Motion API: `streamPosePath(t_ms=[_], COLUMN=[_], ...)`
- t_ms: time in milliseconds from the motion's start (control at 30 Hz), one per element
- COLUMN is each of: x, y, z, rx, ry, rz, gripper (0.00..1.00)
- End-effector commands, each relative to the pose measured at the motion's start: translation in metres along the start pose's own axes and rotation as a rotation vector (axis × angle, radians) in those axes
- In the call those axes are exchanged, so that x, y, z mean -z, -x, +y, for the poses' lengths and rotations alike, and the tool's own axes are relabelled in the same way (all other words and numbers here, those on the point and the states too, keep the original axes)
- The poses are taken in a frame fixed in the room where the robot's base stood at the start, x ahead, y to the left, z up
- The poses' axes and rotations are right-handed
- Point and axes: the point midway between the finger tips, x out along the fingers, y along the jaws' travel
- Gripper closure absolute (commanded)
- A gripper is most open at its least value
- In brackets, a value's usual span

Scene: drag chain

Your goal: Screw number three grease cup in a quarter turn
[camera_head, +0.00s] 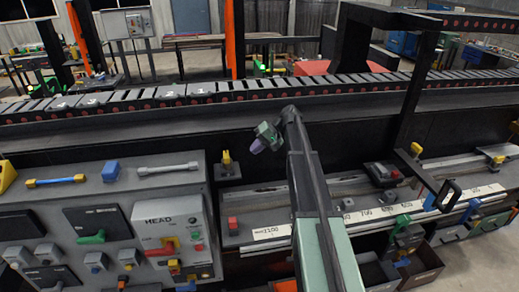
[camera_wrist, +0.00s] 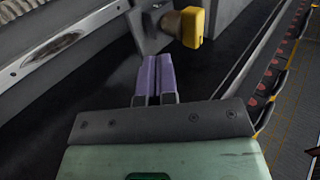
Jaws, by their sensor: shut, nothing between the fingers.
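My gripper (camera_head: 257,147) hangs at the end of my arm in front of the drag chain, in the middle of the head view. In the wrist view its two purple fingers (camera_wrist: 155,75) lie side by side, shut, with nothing between them. Ahead and slightly right of the fingertips is a yellow block-shaped head on a brownish round stem (camera_wrist: 192,27), apart from the fingers. A yellow upright piece on a dark stand (camera_head: 226,159) is left of my gripper in the head view and may be the same thing. I cannot read a number three on any grease cup.
The drag chain (camera_head: 232,92) with red-dotted links runs across behind my gripper. A control panel (camera_head: 175,235) marked HEAD stands at front left. A numbered rail bench (camera_head: 272,231) lies at right. A metal rail (camera_wrist: 70,42) shows at left in the wrist view.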

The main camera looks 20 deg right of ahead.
Motion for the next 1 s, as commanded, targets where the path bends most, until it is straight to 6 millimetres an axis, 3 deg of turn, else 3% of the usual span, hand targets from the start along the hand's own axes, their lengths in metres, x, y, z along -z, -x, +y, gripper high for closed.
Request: streamPosePath(t_ms=[33,200,400,1000], x=[-0.001,-0.001,-0.001,0.0], y=[-0.018,-0.054,-0.071,-0.073], z=[0.006,0.006,-0.021,-0.023], rx=[0.0,0.0,-0.001,-0.001], ry=[0.001,0.0,0.001,-0.013], rz=[-0.001,-0.001,-0.001,0.015], gripper=[1.0,1.0,1.0,1.0])
